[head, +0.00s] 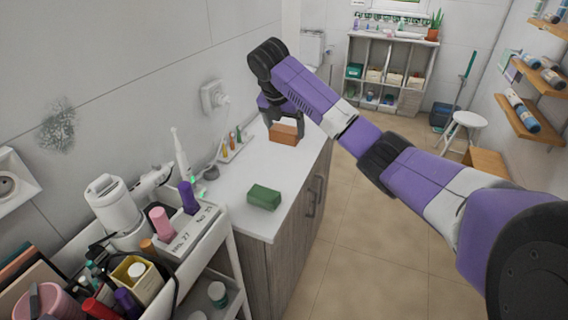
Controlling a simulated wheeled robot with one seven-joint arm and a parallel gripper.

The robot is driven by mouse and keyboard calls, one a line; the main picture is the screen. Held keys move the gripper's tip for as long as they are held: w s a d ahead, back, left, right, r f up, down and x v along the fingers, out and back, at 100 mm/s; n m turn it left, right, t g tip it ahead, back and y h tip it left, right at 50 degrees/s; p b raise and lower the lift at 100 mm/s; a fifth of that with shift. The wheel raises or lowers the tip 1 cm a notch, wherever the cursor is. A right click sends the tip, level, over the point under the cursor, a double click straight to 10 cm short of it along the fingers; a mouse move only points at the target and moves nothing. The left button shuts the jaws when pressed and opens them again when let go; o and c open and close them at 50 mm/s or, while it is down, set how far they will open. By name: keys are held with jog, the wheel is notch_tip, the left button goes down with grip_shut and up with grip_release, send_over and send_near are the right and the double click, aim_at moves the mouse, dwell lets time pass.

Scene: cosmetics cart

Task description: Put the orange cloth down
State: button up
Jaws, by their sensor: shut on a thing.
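The orange cloth (284,135) is a folded, block-like orange-brown piece at the far part of the white counter. My gripper (283,122) is shut on it from above, with one dark finger visible at its right side. The cloth is at or just above the counter top (234,190); I cannot tell whether it touches. My purple arm reaches in from the right.
A green folded cloth (264,197) lies nearer on the counter. A tray with small bottles (232,147) stands by the wall, near a white electric toothbrush (181,155). A crowded cosmetics cart (188,241) fills the lower left. The counter between the two cloths is clear.

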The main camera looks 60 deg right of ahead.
notch_tip(320, 180, down, 13)
jog(key=shift+f+p, duration=0.15)
jog(key=shift+p, duration=0.55)
jog(key=o, duration=1.1)
jog(key=b+v, duration=0.1)
jog(key=v, duration=1.1)
jog(key=shift+d, duration=0.1)
